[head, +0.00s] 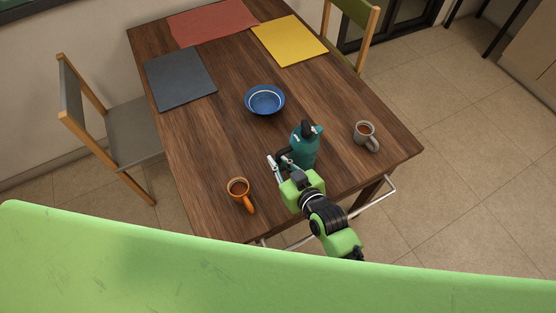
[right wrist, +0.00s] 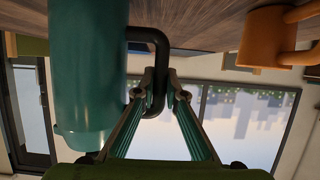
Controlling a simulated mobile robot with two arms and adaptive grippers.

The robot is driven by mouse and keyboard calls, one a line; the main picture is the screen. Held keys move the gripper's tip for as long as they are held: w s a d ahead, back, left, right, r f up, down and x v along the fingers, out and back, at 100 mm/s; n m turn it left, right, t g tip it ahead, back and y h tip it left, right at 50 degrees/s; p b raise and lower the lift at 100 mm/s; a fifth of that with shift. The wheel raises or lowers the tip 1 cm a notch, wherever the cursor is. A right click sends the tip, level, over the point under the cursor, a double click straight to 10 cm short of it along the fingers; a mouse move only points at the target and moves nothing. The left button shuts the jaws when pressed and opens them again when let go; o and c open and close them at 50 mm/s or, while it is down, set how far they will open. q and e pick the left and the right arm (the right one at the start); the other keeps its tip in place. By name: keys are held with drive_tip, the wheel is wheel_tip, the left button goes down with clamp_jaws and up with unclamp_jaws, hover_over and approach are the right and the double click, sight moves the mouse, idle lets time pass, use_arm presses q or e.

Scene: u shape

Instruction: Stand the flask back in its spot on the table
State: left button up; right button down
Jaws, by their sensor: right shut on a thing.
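The flask (head: 305,150) is teal with a black lid and a black side handle. It looks upright over the near part of the wooden table (head: 215,130); I cannot tell whether its base touches the wood. My right gripper (head: 279,162) is shut on the flask's handle. In the right wrist view, the flask (right wrist: 90,75) fills the left side, and the fingertips of my gripper (right wrist: 160,75) close around the black handle. My left gripper is not in view.
An orange mug (head: 238,187) stands left of the flask, and a grey mug (head: 364,134) stands to its right. A blue bowl (head: 264,100) sits behind it. Dark grey (head: 180,78), red (head: 212,20) and yellow (head: 289,41) mats lie farther back. Chairs stand by the table.

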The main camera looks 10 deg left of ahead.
drive_tip(key=shift+w+r, duration=0.1)
drive_tip(key=shift+r, duration=0.05)
drive_tip(key=c, duration=2.3)
unclamp_jaws()
drive_tip(key=shift+f, duration=0.3)
drive_tip(key=shift+c, duration=0.2)
drive_tip(key=shift+o, duration=1.3)
drive_tip(key=shift+r, duration=0.2)
drive_tip(key=b+v, duration=0.1)
drive_tip(key=v, duration=1.1)
